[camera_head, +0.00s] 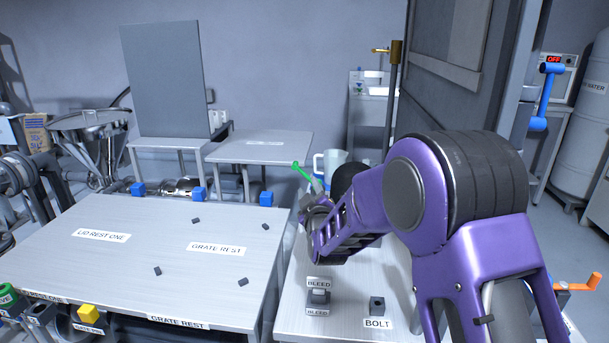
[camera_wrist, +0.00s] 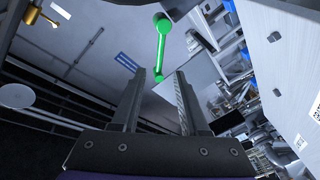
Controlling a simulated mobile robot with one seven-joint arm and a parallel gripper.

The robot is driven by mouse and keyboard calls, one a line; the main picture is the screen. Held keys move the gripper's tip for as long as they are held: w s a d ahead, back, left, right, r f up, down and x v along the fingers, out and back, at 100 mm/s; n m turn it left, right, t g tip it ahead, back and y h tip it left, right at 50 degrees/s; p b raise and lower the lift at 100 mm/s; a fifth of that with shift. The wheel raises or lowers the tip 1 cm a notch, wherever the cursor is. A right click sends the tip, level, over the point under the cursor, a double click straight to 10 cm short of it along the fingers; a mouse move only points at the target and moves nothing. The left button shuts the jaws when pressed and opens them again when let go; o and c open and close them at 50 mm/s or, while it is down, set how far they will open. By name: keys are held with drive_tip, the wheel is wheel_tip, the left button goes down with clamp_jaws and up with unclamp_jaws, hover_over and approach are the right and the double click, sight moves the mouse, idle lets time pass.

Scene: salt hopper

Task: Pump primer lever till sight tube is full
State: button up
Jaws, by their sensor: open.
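A green lever (camera_head: 303,172) with a round knob stands up, tilted, just beyond my gripper in the head view. In the wrist view the green lever (camera_wrist: 161,42) runs from its knob at the top down to the gap between the fingertips. I cannot tell whether either finger touches it. My gripper (camera_wrist: 161,73) is open, with its two fingers apart and nothing clamped. In the head view my own arm hides most of the gripper and the lever's base. I cannot make out the sight tube or its level; a pale cylindrical vessel (camera_head: 335,160) stands behind the lever.
A grate-rest table (camera_head: 130,255) with small dark blocks and blue corner pieces lies to the left. A bleed block (camera_head: 319,297) and a bolt block (camera_head: 377,305) sit on the near bench (camera_head: 345,285). A dark panel (camera_head: 450,90) stands behind my arm.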

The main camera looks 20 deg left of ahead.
sight(304, 175)
drive_tip(key=x, duration=0.9)
clamp_jaws()
idle(1.4)
